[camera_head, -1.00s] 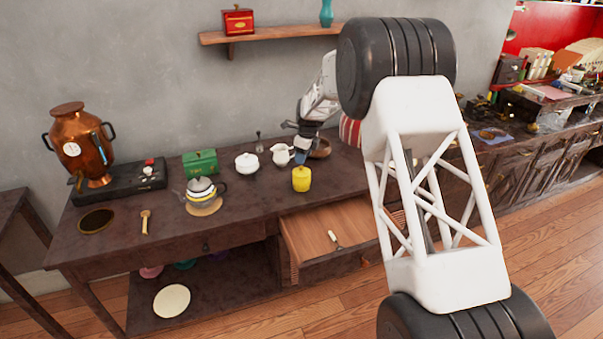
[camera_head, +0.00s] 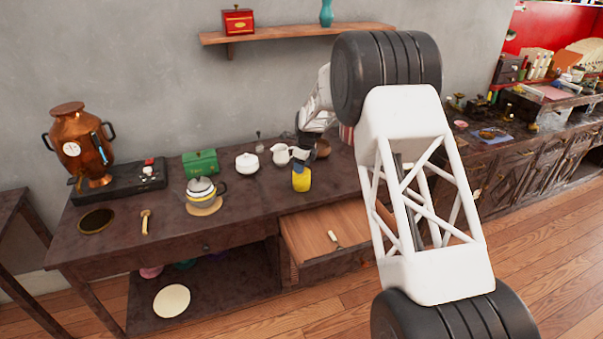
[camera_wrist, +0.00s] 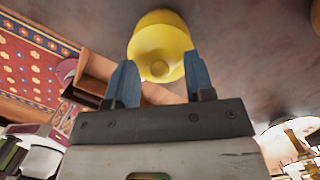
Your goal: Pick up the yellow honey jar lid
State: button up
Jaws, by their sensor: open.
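The yellow honey jar (camera_head: 302,180) stands upright on the dark table, behind the open drawer. In the wrist view the jar (camera_wrist: 158,32) shows its yellow lid with a round knob (camera_wrist: 159,68) at the near end. My gripper (camera_wrist: 160,75) is open, with one blue finger on each side of the lid's knob in that picture. Whether the fingers touch the lid cannot be told. In the head view my gripper (camera_head: 299,163) is at the jar's top and partly covers the lid.
A white creamer (camera_head: 281,154) and white sugar bowl (camera_head: 247,163) stand to the jar's left. A brown bowl (camera_head: 322,148) is close behind right. The open drawer (camera_head: 330,232) is in front. A glass teapot (camera_head: 203,189) and green box (camera_head: 200,162) are farther left.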

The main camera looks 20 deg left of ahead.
jog(key=shift+c, duration=0.5)
grip_shut()
jog(key=shift+r, duration=0.15)
jog(key=shift+r, duration=0.75)
notch_tip(320, 180, up, 2)
jog(key=shift+r, duration=0.1)
jog(key=s+d+r, duration=0.1)
jog(key=s+d, duration=0.8)
jog(key=s, duration=0.4)
jog(key=shift+s, duration=0.1)
